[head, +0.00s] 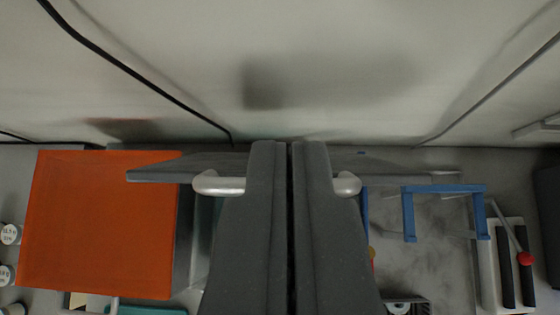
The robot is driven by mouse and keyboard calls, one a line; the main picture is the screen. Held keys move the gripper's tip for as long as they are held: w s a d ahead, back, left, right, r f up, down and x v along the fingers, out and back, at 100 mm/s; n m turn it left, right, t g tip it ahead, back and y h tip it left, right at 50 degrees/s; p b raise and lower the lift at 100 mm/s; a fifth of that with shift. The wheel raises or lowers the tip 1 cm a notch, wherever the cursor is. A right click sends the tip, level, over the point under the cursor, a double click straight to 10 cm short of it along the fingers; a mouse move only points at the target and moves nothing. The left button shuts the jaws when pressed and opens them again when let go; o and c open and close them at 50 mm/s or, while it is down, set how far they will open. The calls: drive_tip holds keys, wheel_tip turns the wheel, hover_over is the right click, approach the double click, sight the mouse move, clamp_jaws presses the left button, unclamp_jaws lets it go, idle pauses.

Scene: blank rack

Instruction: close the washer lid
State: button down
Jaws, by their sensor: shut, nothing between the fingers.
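My gripper (289,150) is in the centre of the head view, its two dark grey fingers side by side with only a thin dark line between them. It is shut and empty. A thin grey plate (155,173), seen nearly edge-on, shows on both sides of the fingers; it may be the washer lid, but I cannot be sure. Its middle is hidden behind the fingers. A silver bar shows as two rounded ends, left (220,184) and right (347,184) of the fingertips. I cannot tell whether it belongs to the plate or whether the fingers touch it.
A large orange-topped box (100,225) stands at the left, with small white labelled containers (8,234) beyond it. A blue frame (445,189) and a white-and-black rack (507,265) with a red knob (525,258) are at the right. A pale wall (330,40) closes the back.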

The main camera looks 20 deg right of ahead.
drive_tip(key=x, duration=0.2)
drive_tip(key=p+x, duration=0.1)
drive_tip(key=x, duration=0.1)
drive_tip(key=f+p+x, duration=0.1)
drive_tip(key=x, duration=0.2)
drive_tip(key=shift+s+a, duration=0.25)
drive_tip(key=shift+s, duration=0.15)
drive_tip(key=shift+s+a+f+p, duration=0.3)
drive_tip(key=shift+s+f+p, duration=0.25)
drive_tip(key=shift+s+f, duration=0.3)
